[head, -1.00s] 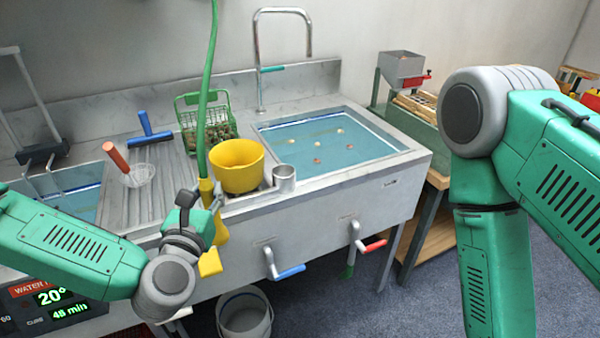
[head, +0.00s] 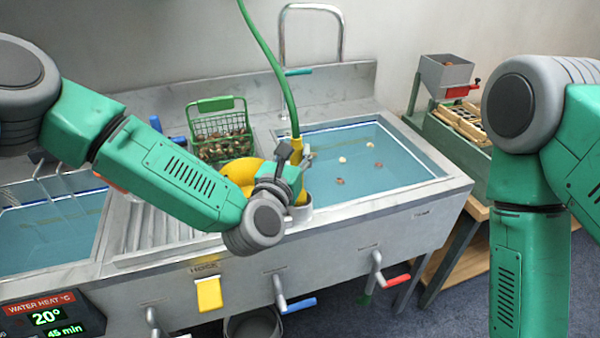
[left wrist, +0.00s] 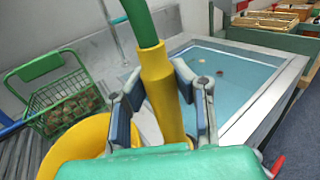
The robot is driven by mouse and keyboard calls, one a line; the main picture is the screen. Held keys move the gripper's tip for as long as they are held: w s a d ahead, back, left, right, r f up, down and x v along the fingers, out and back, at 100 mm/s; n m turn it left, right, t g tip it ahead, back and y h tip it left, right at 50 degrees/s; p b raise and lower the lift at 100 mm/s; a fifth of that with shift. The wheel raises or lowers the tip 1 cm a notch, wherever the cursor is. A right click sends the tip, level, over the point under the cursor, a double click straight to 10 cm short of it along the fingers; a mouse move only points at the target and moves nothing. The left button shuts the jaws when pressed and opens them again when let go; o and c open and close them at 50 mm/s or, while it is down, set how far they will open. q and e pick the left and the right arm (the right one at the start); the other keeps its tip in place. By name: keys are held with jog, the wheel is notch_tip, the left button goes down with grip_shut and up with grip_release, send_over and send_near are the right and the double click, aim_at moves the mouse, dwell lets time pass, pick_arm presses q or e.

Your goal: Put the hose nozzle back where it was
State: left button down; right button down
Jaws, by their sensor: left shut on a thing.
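The yellow hose nozzle (head: 296,148) hangs upright from a green hose (head: 270,62). My left gripper (head: 297,160) is shut on the nozzle, near the front left corner of the right basin. In the left wrist view the nozzle (left wrist: 162,98) stands between the two fingers of my left gripper (left wrist: 167,88). Its lower end is hidden there by my gripper. A yellow holder marked HOSE (head: 208,293) is on the sink's front panel, left of and below my left gripper, and it is empty. My right arm shows at the right, but its gripper is out of view.
A yellow bowl (head: 238,170) is partly behind my left gripper. A green basket (head: 222,130) of chestnuts stands behind it. The right basin (head: 440,178) holds water and several chestnuts. Blue and red valve handles stick out from the sink front. A bucket stands below.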

pick_arm(q)
jog(key=shift+w+a+f, duration=0.1)
jog(key=shift+a+f, duration=0.05)
jog(key=shift+f, duration=0.6)
jog(key=shift+d+f, duration=0.2)
jog(key=shift+f, duration=0.4)
jog(key=shift+d+f, duration=0.15)
jog(key=shift+f, duration=0.4)
jog(key=shift+d+f, duration=0.2)
jog(key=shift+f, duration=0.15)
jog(key=shift+d, duration=0.1)
jog(key=c, duration=1.4)
grip_release()
jog(key=shift+a, duration=0.5)
pick_arm(e)
jog(key=shift+w, duration=0.2)
